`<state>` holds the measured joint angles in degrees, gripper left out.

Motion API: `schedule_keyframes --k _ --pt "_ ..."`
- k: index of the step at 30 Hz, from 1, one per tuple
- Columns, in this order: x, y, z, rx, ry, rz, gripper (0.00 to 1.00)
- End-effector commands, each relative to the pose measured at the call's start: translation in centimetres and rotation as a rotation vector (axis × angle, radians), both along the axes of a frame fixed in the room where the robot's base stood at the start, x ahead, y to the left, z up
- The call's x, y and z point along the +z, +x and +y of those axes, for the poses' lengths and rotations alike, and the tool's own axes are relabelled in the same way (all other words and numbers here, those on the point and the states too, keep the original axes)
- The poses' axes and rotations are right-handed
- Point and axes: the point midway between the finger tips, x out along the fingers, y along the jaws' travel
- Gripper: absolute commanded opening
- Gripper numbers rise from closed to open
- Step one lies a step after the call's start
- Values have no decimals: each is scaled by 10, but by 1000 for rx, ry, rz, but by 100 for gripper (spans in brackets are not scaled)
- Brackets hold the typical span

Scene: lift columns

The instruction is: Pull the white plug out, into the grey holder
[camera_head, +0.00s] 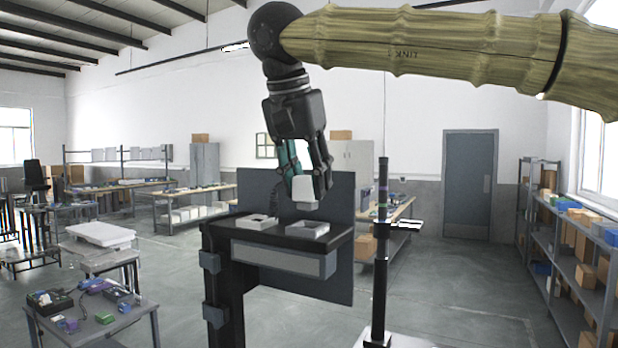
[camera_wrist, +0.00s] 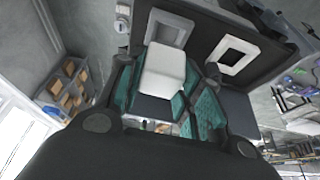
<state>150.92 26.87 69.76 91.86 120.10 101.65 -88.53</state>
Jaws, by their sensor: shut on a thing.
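My gripper (camera_head: 309,184) is shut on the white plug (camera_head: 304,192), a pale block between its teal-padded fingers. The plug also shows in the wrist view (camera_wrist: 164,68). The gripper points down, and the plug appears held above the black bench top (camera_head: 283,236). Two pale square frames lie on the bench, a lighter one on the left (camera_head: 250,223) and a slightly greyer one on the right (camera_head: 308,231). In the wrist view the greyer frame (camera_wrist: 183,25) is at left and the whiter one (camera_wrist: 253,52) at right.
A dark upright panel (camera_head: 338,262) stands behind the bench. A thin black post (camera_head: 381,260) rises to its right. A shelf with boxes (camera_head: 575,250) is farther right, and a small table with parts (camera_head: 80,322) is at front left.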

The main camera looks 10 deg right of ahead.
Motion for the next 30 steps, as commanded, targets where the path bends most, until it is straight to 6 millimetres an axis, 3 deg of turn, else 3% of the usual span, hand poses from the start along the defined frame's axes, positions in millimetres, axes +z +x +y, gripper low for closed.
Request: schedule_keyframes --k 30 --pt "-14 0 0 0 0 0 14"
